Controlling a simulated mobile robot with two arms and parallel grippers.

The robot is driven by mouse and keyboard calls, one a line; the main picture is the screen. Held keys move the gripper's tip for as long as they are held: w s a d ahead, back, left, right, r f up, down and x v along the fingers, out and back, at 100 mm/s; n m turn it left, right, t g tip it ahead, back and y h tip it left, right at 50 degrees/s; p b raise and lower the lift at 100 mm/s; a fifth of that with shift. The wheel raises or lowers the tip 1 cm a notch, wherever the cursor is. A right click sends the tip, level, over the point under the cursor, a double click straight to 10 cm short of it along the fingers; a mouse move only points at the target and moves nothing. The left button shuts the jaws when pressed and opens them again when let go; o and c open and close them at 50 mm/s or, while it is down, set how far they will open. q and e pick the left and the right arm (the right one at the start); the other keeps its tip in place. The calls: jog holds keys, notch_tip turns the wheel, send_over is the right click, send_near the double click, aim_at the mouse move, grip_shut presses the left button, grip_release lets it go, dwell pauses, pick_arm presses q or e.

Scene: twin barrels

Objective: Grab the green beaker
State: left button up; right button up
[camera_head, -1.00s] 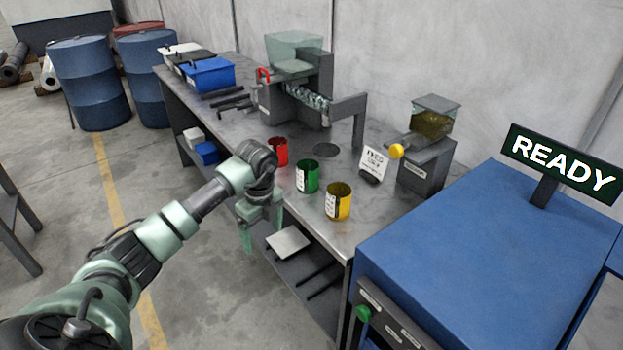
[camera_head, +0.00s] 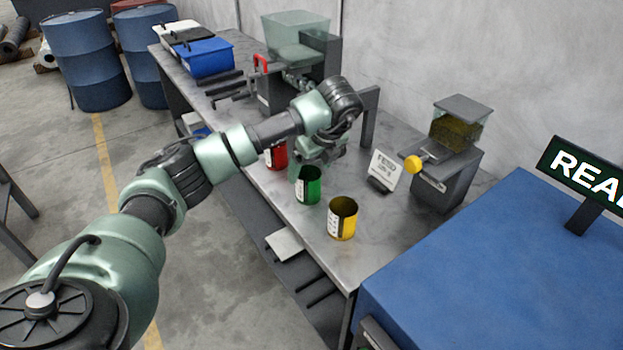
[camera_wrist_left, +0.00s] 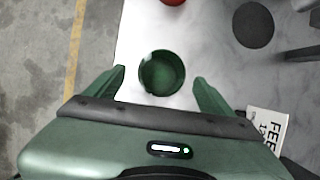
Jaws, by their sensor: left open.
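The green beaker (camera_head: 308,186) stands upright on the grey metal workbench (camera_head: 300,235), between the red beaker (camera_head: 276,157) and the yellow beaker (camera_head: 342,218). My left gripper (camera_head: 318,158) is above the bench, just behind the green beaker in the head view, and partly covers the red one. In the left wrist view the green beaker (camera_wrist_left: 162,73) shows from above, its open top between and slightly beyond the two green fingers (camera_wrist_left: 160,85). The fingers are apart and do not visibly touch it. My right gripper is not in view.
A small sign (camera_head: 384,168) and a dispenser with a yellow knob (camera_head: 450,150) stand right of the beakers. A larger machine (camera_head: 300,50) and a blue bin (camera_head: 206,57) stand farther back. A blue cabinet (camera_head: 480,260) fills the lower right.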

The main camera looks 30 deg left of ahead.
pick_arm(q)
jog(key=shift+w+a+f, duration=0.25)
jog(key=shift+w+a, duration=0.05)
jog(key=shift+w, duration=0.2)
jog(key=shift+s+f+p, duration=0.3)
jog(key=shift+s+f, duration=0.1)
jog(key=shift+f, duration=0.05)
jog(key=shift+a+f, duration=0.2)
jog(key=shift+f, duration=0.15)
jog(key=p+x, duration=0.1)
jog(key=x, duration=0.3)
jog(key=shift+w+f+p, duration=0.15)
jog(key=shift+w+p, duration=0.1)
jog(key=shift+p, duration=0.1)
jog(key=shift+f, duration=0.35)
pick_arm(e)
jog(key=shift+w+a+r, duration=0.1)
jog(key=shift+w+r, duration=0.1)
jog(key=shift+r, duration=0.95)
pick_arm(q)
jog(key=shift+c, duration=0.3)
